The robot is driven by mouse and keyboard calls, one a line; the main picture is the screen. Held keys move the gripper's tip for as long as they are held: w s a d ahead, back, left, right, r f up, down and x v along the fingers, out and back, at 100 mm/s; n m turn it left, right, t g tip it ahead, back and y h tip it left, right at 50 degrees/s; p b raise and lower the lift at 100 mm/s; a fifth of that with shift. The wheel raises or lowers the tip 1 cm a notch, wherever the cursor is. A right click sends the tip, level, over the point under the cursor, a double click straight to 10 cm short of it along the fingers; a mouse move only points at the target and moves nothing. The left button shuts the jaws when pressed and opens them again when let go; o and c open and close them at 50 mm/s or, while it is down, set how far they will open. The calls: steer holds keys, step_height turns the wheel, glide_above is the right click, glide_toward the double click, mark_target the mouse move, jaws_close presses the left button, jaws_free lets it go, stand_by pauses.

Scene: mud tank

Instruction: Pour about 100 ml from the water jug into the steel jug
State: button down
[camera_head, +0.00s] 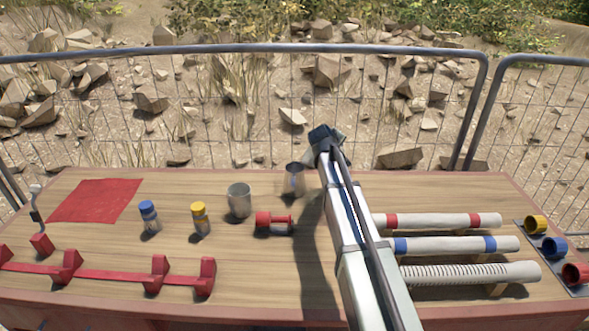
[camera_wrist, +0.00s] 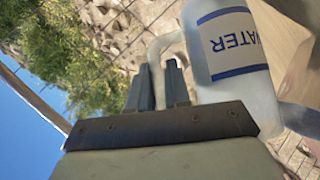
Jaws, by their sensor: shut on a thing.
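The water jug (camera_wrist: 235,70) is a pale, see-through jug with a white "WATER" label and blue bands. It fills the right of the wrist view, with the lettering upside down there, and it looks tilted. My gripper (camera_wrist: 159,72) is shut on its pale handle. In the head view, the water jug (camera_head: 294,179) shows left of my arm; the fingers are hidden there. The steel jug (camera_head: 239,200) is a grey metal vessel standing upright on the table, left of the water jug and apart from it. I cannot see the water level or any stream.
A blue-capped jar (camera_head: 150,217) and a yellow-capped jar (camera_head: 201,219) stand left of the steel jug. A red spool-like piece (camera_head: 273,223) lies in front. A red rack (camera_head: 110,276) and red mat (camera_head: 95,200) are at left; pale tubes (camera_head: 455,245) lie at right.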

steer(key=shift+a+r+n+t+h, duration=0.3)
steer(key=shift+a+r+h, duration=0.15)
steer(key=shift+r, duration=0.25)
steer(key=shift+s+a+r+n+t+h, duration=0.15)
steer(key=shift+a+r+n+t+h, duration=0.25)
steer(key=shift+r+h, duration=0.35)
steer(key=shift+a+r, duration=0.25)
steer(key=shift+s+a+r+n+t+h, duration=0.2)
steer(key=shift+a+r+n+h, duration=0.15)
steer(key=shift+a, duration=0.3)
steer(key=shift+s+a+r+n+t+h, duration=0.1)
steer(key=shift+a+r+n+t+h, duration=0.2)
steer(key=shift+a, duration=0.35)
stand_by(1.2)
steer(key=d+f, duration=0.1)
steer(key=d+f+m+g+y, duration=0.1)
steer(key=d+f+y, duration=0.1)
steer(key=d, duration=0.1)
steer(key=shift+w+m+g, duration=0.3)
steer(key=shift+w+m, duration=0.05)
steer(key=shift+w, duration=0.05)
steer(key=shift+d+f+m+y, duration=0.45)
steer(key=shift+f+y, duration=0.2)
steer(key=shift+f, duration=0.15)
steer(key=shift+f+g, duration=0.1)
steer(key=shift+g, duration=0.2)
stand_by(0.7)
